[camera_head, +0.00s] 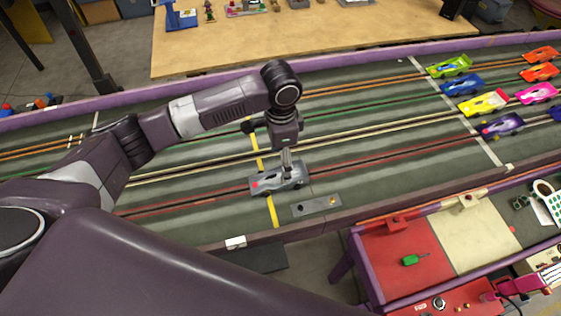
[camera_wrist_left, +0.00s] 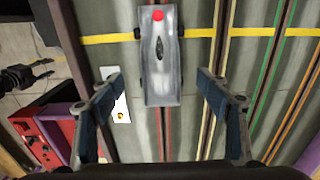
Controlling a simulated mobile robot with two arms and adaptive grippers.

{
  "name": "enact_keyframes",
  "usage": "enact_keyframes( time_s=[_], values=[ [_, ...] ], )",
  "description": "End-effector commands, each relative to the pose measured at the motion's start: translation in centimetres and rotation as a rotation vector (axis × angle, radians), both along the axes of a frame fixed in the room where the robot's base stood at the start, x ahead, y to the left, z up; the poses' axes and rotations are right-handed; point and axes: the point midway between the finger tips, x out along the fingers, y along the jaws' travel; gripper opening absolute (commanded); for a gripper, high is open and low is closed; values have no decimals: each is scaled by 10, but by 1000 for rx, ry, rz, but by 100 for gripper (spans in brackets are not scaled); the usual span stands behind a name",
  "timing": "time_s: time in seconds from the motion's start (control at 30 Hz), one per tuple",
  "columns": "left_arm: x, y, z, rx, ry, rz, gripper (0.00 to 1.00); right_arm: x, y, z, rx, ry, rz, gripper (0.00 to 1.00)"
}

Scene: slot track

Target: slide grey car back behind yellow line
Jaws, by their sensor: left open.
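The grey car (camera_head: 281,180) sits on the red-lined lane of the slot track, overlapping the yellow line (camera_head: 272,211). A red dot marks one end of the car. In the left wrist view the grey car (camera_wrist_left: 161,62) straddles the yellow line (camera_wrist_left: 198,33), with its red-dot end beyond the line and most of its body on the near side. My left gripper (camera_head: 287,170) is above the car, pointing down. In the wrist view its two fingers (camera_wrist_left: 164,97) are spread wide on either side of the car's near end, not touching it. My right gripper is out of view.
Several coloured cars stand at the right, beyond a white line (camera_head: 466,120). A grey plate (camera_head: 317,205) lies beside the lane near the grey car. A purple rail (camera_head: 215,76) edges the track. The lane left of the car is clear.

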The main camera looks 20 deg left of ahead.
Motion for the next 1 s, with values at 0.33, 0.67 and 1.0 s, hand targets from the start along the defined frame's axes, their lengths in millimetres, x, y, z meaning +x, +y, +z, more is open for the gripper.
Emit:
enact_keyframes(
  time_s=[0.33,0.67,1.0],
  values=[
    [-1,0,-50,1,3,0,70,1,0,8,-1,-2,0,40],
    [-1,0,-72,0,0,-1,70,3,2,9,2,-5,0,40],
    [0,0,-72,0,0,0,54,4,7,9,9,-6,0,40]
  ],
)
